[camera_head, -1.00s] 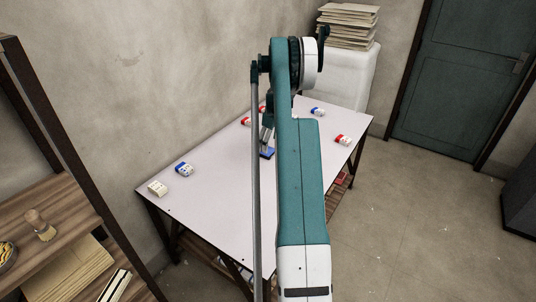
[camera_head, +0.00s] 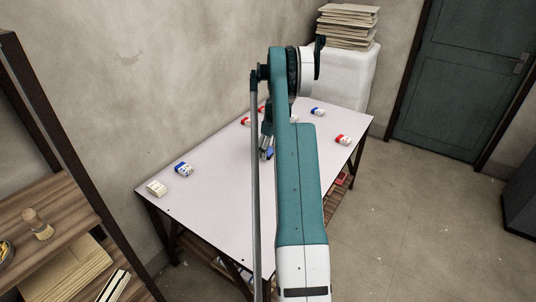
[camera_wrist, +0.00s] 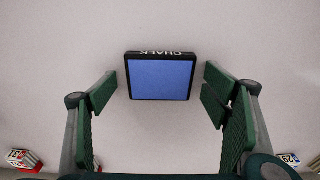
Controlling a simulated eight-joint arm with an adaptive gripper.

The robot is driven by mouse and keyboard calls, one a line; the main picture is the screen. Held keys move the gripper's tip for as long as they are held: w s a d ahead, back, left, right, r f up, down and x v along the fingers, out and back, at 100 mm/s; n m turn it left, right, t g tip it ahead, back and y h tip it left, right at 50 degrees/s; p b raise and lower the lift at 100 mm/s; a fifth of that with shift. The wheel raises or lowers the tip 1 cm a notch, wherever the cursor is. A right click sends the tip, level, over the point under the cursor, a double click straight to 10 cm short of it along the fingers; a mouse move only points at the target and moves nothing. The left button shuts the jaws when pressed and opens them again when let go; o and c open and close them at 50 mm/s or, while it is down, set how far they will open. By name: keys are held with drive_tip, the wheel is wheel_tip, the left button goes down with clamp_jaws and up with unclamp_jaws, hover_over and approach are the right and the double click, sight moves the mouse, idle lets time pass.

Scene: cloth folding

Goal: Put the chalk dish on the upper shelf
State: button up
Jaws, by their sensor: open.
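The chalk dish (camera_wrist: 160,80) is a blue square with a black rim marked CHALK, lying flat on the pale table. In the head view only a small blue part of the dish (camera_head: 270,153) shows beside my arm. My gripper (camera_wrist: 160,103) is open and empty, its green fingers to the left and right of the dish with a gap on each side; the dish lies slightly beyond the fingertips. In the head view the gripper (camera_head: 266,143) is just above the dish, partly hidden by my arm. A wooden shelf board (camera_head: 70,205) stands at the left; its rack is cut off by the frame.
Several small red, blue and white boxes lie on the table (camera_head: 215,205), including a red one (camera_head: 343,140) and a blue one (camera_head: 183,169). A brush (camera_head: 38,224) and a partly seen bowl stand on the shelf. Bare table surrounds the dish.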

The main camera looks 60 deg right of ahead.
drive_tip(key=c, duration=1.2)
drive_tip(key=shift+r+p, duration=0.85)
drive_tip(key=shift+r, duration=4.2)
